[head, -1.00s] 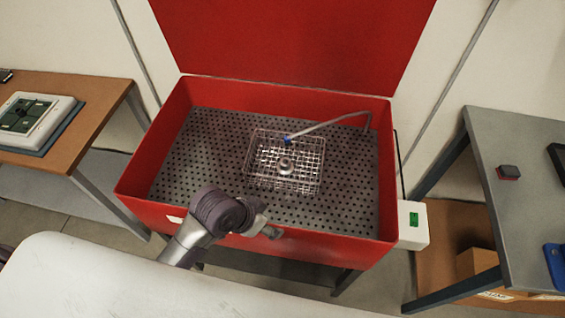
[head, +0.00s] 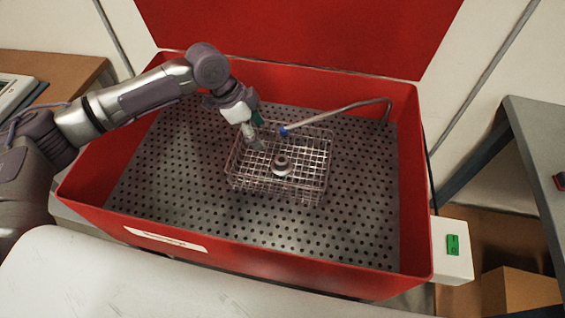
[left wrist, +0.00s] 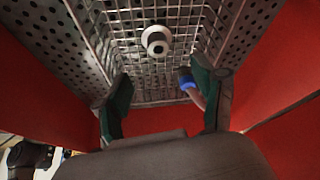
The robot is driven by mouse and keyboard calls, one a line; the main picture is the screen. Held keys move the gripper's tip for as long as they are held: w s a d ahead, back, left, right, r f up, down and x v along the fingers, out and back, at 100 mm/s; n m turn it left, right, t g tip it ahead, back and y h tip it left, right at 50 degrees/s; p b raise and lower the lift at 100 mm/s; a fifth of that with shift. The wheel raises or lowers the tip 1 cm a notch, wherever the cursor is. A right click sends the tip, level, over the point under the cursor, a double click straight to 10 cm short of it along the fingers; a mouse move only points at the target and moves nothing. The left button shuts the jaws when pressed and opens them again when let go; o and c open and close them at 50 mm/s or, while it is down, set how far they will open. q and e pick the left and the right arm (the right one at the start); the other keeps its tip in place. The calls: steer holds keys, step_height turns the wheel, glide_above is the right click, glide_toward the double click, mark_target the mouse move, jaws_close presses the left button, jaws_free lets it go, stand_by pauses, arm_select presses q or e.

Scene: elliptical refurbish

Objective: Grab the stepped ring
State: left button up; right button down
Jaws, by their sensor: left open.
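The stepped ring (head: 282,165) is a small grey metal ring with a raised centre. It sits in the wire basket (head: 233,180) inside the red bin. In the left wrist view the ring (left wrist: 156,41) shows beyond my fingertips, near the basket's middle. My left gripper (head: 253,137) is over the basket's back left part, up and to the left of the ring in the head view. In the left wrist view its two green-padded fingers (left wrist: 166,88) are spread apart with nothing between them. My right gripper is not in view.
The red bin (head: 75,183) has a perforated metal floor (head: 200,210). A bent metal pipe with a blue tip (head: 340,112) reaches over the basket's back edge, close to my left gripper. Its blue tip (left wrist: 187,82) shows beside a finger. Tables stand on both sides.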

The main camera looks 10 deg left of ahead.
mark_target(281, 160)
arm_select(q)
steer(key=x, duration=0.8)
steer(key=shift+d, duration=0.1)
steer(key=shift+d+f+p, duration=0.3)
steer(key=shift+f+p, duration=0.05)
steer(key=shift+p, duration=0.05)
steer(key=x, duration=0.3)
steer(key=shift+s+d+f+p, duration=0.1)
steer(key=shift+d+f+p, duration=0.15)
steer(key=shift+d+p, duration=0.1)
steer(key=shift+d+f, duration=0.1)
steer(key=shift+f, duration=0.3)
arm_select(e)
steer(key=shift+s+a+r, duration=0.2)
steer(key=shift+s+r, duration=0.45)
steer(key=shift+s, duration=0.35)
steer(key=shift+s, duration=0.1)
arm_select(q)
steer(key=shift+c, duration=1.2)
jaws_close()
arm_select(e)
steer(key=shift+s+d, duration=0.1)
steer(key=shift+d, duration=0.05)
